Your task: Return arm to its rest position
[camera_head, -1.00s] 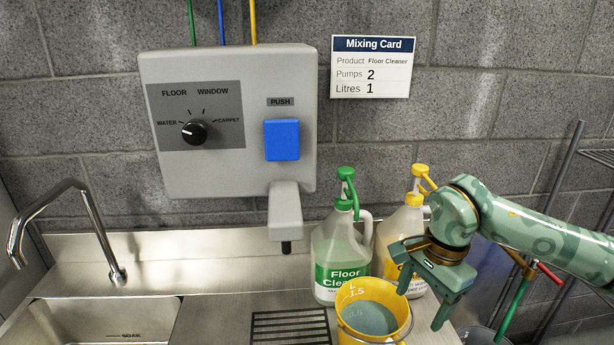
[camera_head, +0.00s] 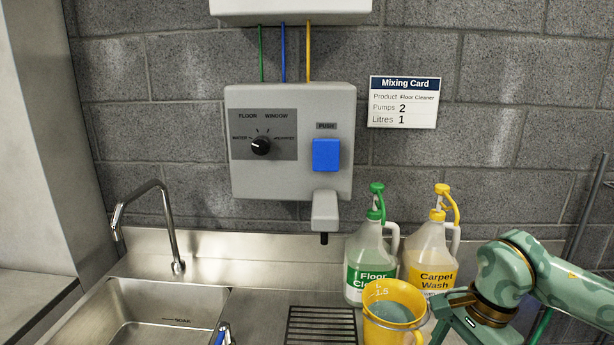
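My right arm comes in from the right, with its green wrist low at the right edge. My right gripper (camera_head: 455,335) is at the bottom of the picture beside the yellow bucket; its fingertips are partly cut off, so its opening is unclear. The yellow bucket (camera_head: 400,296) holds bluish liquid and stands on the counter in front of the two jugs. The Floor Cleaner jug (camera_head: 368,258) has a green pump, and the Carpet Wash jug (camera_head: 429,258) has a yellow pump. My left gripper is not in view.
A grey dispenser (camera_head: 245,180) with a dial (camera_head: 260,146) and a blue push button (camera_head: 326,155) hangs on the wall. A mixing card (camera_head: 403,102) is to its right. A sink (camera_head: 150,312) with a tap (camera_head: 172,225) is at left. A drain grate (camera_head: 320,325) lies below the spout.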

